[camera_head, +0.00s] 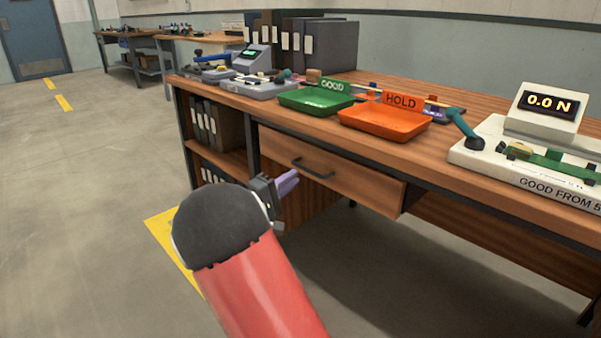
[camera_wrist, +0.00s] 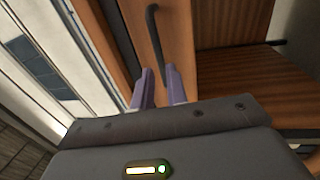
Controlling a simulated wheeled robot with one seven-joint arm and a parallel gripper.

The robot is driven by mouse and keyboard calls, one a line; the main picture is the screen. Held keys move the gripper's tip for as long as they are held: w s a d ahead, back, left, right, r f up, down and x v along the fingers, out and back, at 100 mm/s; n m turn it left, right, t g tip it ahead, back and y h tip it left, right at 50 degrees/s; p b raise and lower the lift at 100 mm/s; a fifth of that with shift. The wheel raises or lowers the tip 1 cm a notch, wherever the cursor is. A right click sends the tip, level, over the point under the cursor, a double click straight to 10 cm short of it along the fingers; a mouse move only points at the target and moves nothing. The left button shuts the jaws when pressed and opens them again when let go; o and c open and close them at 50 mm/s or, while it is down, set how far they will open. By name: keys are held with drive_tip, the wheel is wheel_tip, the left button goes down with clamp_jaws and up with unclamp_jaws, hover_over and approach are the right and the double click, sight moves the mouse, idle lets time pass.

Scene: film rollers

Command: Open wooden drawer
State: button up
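The wooden drawer (camera_head: 350,182) is under the workbench top, with a dark bar handle (camera_head: 313,168) on its front. Its front looks shut or nearly so; I cannot tell exactly. My gripper (camera_head: 288,183) is in front of the drawer, a little below and left of the handle. In the wrist view, the two purple fingers of my gripper (camera_wrist: 161,82) stand apart with a gap between them. The handle (camera_wrist: 154,38) runs lengthwise ahead of the fingertips, its near end by the gap. Contact with the handle cannot be made out. The drawer front (camera_wrist: 178,35) lies behind it.
The workbench (camera_head: 300,115) carries a green tray (camera_head: 316,100), an orange tray (camera_head: 384,122) and a force gauge (camera_head: 540,110). A shelf with binders (camera_head: 212,125) is left of the drawer. Open floor (camera_head: 90,170) lies to the left.

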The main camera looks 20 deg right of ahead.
sight(306, 168)
drive_tip(key=x, duration=0.6)
drive_tip(key=shift+d, duration=0.15)
drive_tip(key=shift+c, duration=0.3)
clamp_jaws()
drive_tip(key=shift+f, duration=0.1)
drive_tip(key=r+b+v, duration=0.3)
drive_tip(key=r+v, duration=0.1)
drive_tip(key=v, duration=1.7)
drive_tip(key=shift+s+a, duration=0.2)
drive_tip(key=shift+a, duration=0.4)
drive_tip(key=shift+o, duration=0.3)
unclamp_jaws()
